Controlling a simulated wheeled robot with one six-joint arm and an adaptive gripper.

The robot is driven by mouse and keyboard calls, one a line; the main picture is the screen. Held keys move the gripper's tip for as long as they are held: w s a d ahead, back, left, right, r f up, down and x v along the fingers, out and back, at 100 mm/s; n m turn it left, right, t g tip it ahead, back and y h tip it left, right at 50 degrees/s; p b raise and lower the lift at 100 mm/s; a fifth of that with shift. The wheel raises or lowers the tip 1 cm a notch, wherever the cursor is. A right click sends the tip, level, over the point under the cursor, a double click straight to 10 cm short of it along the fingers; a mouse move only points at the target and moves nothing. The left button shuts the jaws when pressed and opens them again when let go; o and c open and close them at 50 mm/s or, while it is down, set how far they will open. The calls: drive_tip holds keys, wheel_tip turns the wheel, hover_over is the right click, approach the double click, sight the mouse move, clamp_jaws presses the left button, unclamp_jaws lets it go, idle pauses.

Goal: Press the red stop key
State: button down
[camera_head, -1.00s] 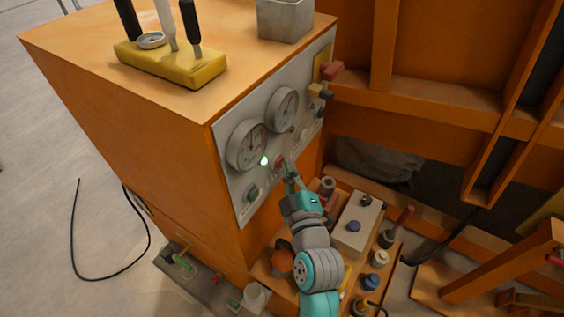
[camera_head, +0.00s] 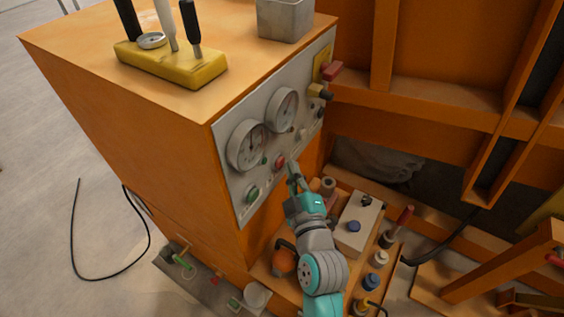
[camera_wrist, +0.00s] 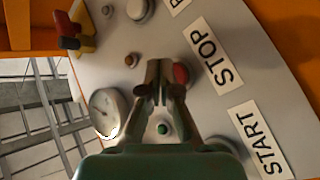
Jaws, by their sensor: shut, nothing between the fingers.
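The red stop key (camera_head: 281,162) is on the grey control panel (camera_head: 232,181), below the gauges. In the wrist view the key (camera_wrist: 181,73) shows just right of my fingertips, beside the STOP label (camera_wrist: 214,49). My gripper (camera_head: 293,171) is shut and empty, in front of the panel near the key. It also shows in the wrist view (camera_wrist: 160,92), where its finger hides part of the key. The fingertips look apart from the key. A small green lamp (camera_head: 264,160) left of the key is dark.
A green key (camera_head: 252,194) is lower left on the panel, and the START label (camera_wrist: 259,141) shows in the wrist view. Two gauges (camera_head: 247,146) are above. Red and black levers (camera_head: 331,72) stick out at the panel's far end. A box with knobs (camera_head: 357,222) stands right of my arm.

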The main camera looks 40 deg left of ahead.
drive_tip(key=shift+d, duration=0.25)
drive_tip(key=shift+w+d, duration=0.2)
drive_tip(key=shift+d, duration=0.65)
drive_tip(key=shift+w+d, duration=0.25)
drive_tip(key=shift+d, duration=0.55)
drive_tip(key=shift+w+d, duration=0.2)
drive_tip(key=shift+d, duration=0.65)
